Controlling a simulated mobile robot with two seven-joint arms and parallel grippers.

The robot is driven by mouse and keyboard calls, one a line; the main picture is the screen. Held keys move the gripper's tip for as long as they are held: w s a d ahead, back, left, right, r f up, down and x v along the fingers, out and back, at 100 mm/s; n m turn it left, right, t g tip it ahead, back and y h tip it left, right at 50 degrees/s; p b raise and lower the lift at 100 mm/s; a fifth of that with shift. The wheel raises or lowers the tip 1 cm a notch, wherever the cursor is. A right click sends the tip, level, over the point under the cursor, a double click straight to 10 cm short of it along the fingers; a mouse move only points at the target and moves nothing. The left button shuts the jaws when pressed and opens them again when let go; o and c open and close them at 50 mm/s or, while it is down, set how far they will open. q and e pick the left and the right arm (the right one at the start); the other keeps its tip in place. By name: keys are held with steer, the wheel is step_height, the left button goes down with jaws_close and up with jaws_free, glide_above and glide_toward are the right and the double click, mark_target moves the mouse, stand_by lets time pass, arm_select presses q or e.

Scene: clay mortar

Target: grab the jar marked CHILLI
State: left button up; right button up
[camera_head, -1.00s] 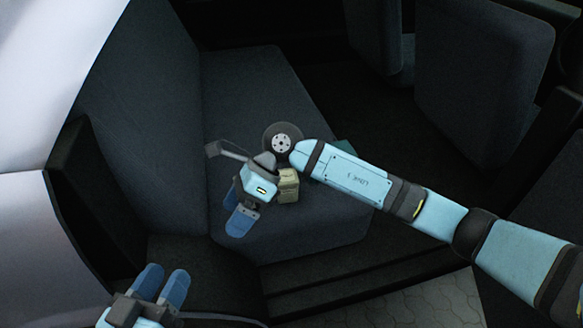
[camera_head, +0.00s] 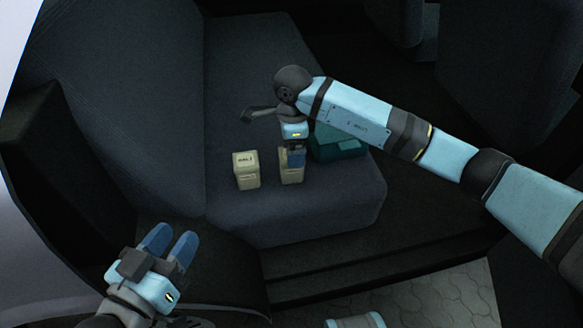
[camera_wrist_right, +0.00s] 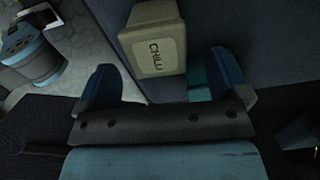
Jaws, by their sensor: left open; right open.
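The CHILLI jar (camera_wrist_right: 160,62) is a beige squarish jar, its label readable in the right wrist view. In the head view it seems to be the right-hand jar (camera_head: 287,177) on the dark seat, partly hidden by my right gripper (camera_head: 294,158). In the wrist view my right gripper (camera_wrist_right: 166,75) is open, with its blue fingers to either side of the jar's near end; contact cannot be told. A similar beige jar (camera_head: 247,172) stands to the left, its label too small to read. My left gripper (camera_head: 170,245) is open and empty at lower left.
A teal box (camera_head: 338,146) sits on the seat just right of the jars, partly behind my right arm. The dark seat (camera_head: 330,215) is clear in front of the jars. Its backrest (camera_head: 150,120) rises at the left. A step and patterned floor lie below the front edge.

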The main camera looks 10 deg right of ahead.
mark_target(288, 176)
steer(key=f+b, duration=0.1)
steer(key=f, duration=0.1)
steer(key=f+b, duration=0.1)
steer(key=f, duration=0.1)
steer(key=shift+s+a+f+b, duration=0.2)
steer(key=shift+f+b, duration=0.1)
steer(key=shift+b, duration=0.1)
steer(key=shift+f, duration=0.3)
steer(key=shift+w, duration=0.1)
arm_select(q)
steer(key=shift+w+a+r+m+t+h, duration=0.2)
steer(key=shift+w+a+m+t, duration=0.15)
steer(key=shift+m, duration=0.2)
steer(key=shift+w+a+r+m+t+h, duration=0.15)
steer(key=shift+w+m+t+h, duration=0.1)
steer(key=shift+w+m, duration=0.25)
arm_select(e)
steer(key=shift+r, duration=0.1)
steer(key=shift+c, duration=0.4)
arm_select(q)
steer(key=shift+s+f, duration=0.15)
steer(key=shift+f, duration=0.05)
arm_select(e)
steer(key=c, duration=1)
